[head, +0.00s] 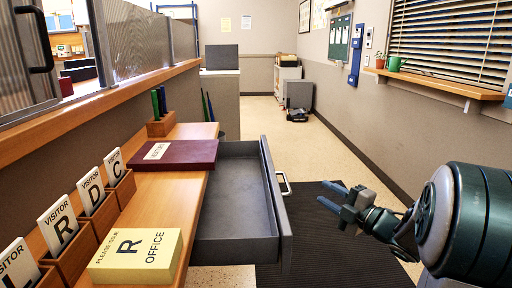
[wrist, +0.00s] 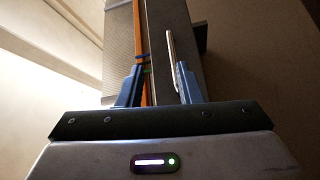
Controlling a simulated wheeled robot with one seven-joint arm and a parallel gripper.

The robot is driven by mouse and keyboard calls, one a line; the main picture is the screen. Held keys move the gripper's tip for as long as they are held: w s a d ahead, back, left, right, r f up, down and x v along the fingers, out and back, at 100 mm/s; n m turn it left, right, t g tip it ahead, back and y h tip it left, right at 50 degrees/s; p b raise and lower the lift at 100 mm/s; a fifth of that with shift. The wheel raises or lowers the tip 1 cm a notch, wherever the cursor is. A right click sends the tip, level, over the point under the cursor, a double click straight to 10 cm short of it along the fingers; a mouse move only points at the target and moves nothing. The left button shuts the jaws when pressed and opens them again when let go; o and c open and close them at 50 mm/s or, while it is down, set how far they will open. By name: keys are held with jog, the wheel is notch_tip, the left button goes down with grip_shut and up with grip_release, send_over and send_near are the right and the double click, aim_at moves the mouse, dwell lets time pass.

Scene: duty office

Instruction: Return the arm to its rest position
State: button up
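My gripper (head: 326,194) is at the right in the head view, out over the dark floor mat and to the right of the open drawer. Its two blue-grey fingers are apart with nothing held between them. The wrist view also shows the gripper (wrist: 159,68) with its fingers spread. The arm reaches in from the right edge of the head view. The grey drawer (head: 235,205) is pulled out from the desk and its visible inside is empty. Its pale handle (head: 284,183) is on the front, apart from my fingers.
The wooden desk (head: 188,131) bears a dark red visitor book (head: 174,154), a yellow office pad (head: 136,256) and card holders (head: 72,250). A window shelf (head: 432,83) with a green can juts from the right wall. The aisle floor (head: 262,118) beyond is clear.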

notch_tip(320, 180, up, 14)
jog(key=s+d+m+g+h+p, duration=0.2)
jog(key=s+m+h+p, duration=0.1)
jog(key=m+h+p, duration=1.05)
jog(key=s+a+r+m+g+p, duration=0.2)
jog(key=s+a+m+g+p, duration=0.1)
jog(key=s+p, duration=0.2)
jog(key=s+a+r+m+g+y+p, duration=0.1)
jog(key=s+a+r+m+g+p, duration=0.1)
jog(key=s+p, duration=0.3)
jog(key=s+a+r+m+g+y+p, duration=0.1)
jog(key=s+a+m+g+p, duration=0.3)
jog(key=s, duration=0.8)
jog(key=shift+r+m+g+p, duration=0.35)
jog(key=shift+r+g+p, duration=0.1)
jog(key=shift+g, duration=0.15)
jog(key=shift+y, duration=0.25)
